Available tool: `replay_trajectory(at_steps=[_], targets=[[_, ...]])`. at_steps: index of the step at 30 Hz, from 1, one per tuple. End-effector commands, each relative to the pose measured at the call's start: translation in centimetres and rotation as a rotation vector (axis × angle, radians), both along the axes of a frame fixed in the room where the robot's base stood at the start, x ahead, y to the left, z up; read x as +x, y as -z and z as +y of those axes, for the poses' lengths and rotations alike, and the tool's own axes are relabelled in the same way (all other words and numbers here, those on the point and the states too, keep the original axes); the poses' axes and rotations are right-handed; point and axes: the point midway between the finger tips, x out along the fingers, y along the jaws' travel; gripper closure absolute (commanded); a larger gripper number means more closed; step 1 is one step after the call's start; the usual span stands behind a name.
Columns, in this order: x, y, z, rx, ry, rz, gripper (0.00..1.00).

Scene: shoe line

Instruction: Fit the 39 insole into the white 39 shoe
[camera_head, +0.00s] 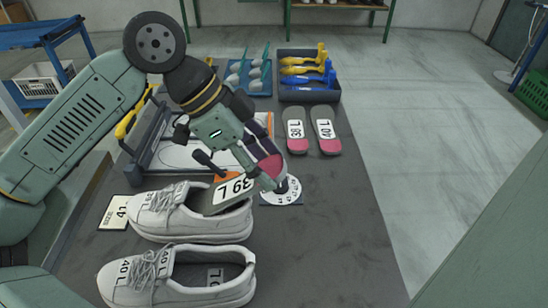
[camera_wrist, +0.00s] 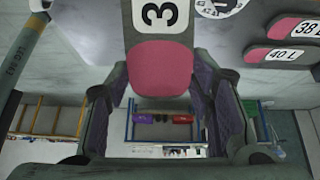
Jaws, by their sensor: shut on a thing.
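The white 39 shoe (camera_head: 205,226), marked 39 L on its tongue, lies on the dark bench top with its toe to the left. My gripper (camera_head: 267,164) is above and right of its heel, shut on the pink heel end of the 39 insole (camera_head: 226,197). The insole slopes down to the left, its grey front end at the shoe's opening; how deep it reaches I cannot tell. In the wrist view the insole's pink end (camera_wrist: 160,70) sits between the fingers of my gripper (camera_wrist: 163,88), and the shoe is not seen.
A second white shoe (camera_head: 185,291), marked 40 L, lies in front with a labelled grey piece inside. The 38 L insole (camera_head: 297,136) and 40 L insole (camera_head: 325,136) lie behind right. A size card (camera_head: 114,213) is left; a round dial (camera_head: 287,197) is right. The bench's right side is clear.

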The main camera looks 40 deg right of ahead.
Motion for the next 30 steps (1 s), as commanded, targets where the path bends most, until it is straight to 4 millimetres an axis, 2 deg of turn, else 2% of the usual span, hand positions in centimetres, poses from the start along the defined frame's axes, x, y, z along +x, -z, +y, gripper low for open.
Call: replay_trajectory(at_steps=[19,30], targets=[[2.5,2.6,3.0,0.043,-0.002,-0.035,0.75],[4.0,3.5,4.9,0.065,-0.003,-0.053,0.75]])
